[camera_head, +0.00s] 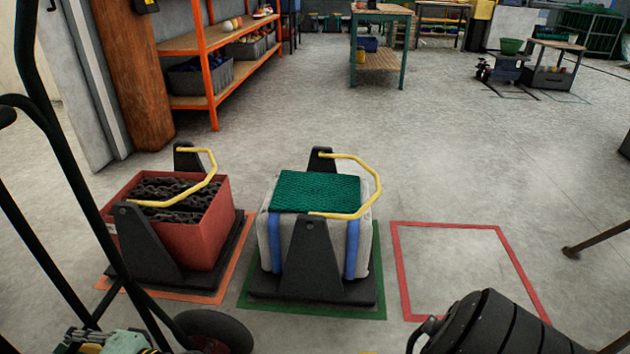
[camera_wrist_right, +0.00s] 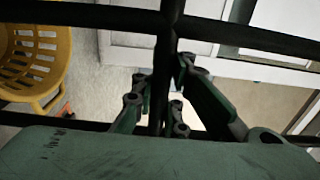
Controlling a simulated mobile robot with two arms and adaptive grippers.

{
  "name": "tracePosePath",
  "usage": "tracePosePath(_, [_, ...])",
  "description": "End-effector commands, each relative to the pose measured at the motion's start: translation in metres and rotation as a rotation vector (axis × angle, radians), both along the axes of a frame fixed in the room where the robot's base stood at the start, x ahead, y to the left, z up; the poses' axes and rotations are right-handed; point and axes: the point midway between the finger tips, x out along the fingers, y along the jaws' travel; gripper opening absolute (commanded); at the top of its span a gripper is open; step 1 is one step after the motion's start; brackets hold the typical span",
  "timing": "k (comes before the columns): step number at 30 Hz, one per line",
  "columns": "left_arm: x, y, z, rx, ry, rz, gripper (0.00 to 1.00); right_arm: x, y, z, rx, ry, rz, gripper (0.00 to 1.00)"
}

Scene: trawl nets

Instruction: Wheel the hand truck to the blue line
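The hand truck (camera_head: 62,135) is a black tubular frame at the left edge of the head view, with a dark wheel (camera_head: 215,328) low down. Its black bars also cross the right wrist view (camera_wrist_right: 160,55). My right gripper (camera_wrist_right: 162,80), green and dark, has its fingers close on either side of an upright black bar there and appears shut on it. Its pads are partly hidden. My left gripper is not in view. I see no clear blue line on the floor.
A red crate of chain (camera_head: 200,245) and a strapped bale with green netting (camera_head: 315,195) stand on black stands. An empty red outline (camera_head: 450,226) lies right of them. A black ribbed cylinder (camera_head: 490,325) is at front right. Orange shelves (camera_head: 206,70) stand behind; mid-floor is clear.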

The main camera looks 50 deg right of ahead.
Motion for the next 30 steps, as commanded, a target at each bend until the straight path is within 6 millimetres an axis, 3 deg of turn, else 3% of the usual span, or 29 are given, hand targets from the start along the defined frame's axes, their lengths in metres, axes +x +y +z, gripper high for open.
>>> tracePosePath(1, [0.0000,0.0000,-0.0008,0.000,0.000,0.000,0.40,-0.0036,0.0009,-0.0128,-0.014,0.019,0.008,0.00])
tracePosePath(24, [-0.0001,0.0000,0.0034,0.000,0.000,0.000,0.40,-0.0032,0.0010,-0.0080,-0.013,0.019,0.007,0.00])
tracePosePath(25, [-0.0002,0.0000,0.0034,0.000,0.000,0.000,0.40,-0.0032,0.0009,-0.0079,-0.013,0.019,0.007,0.07])
tracePosePath(30, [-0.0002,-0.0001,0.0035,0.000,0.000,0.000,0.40,-0.0024,0.0008,-0.0056,-0.010,0.015,0.005,0.22])
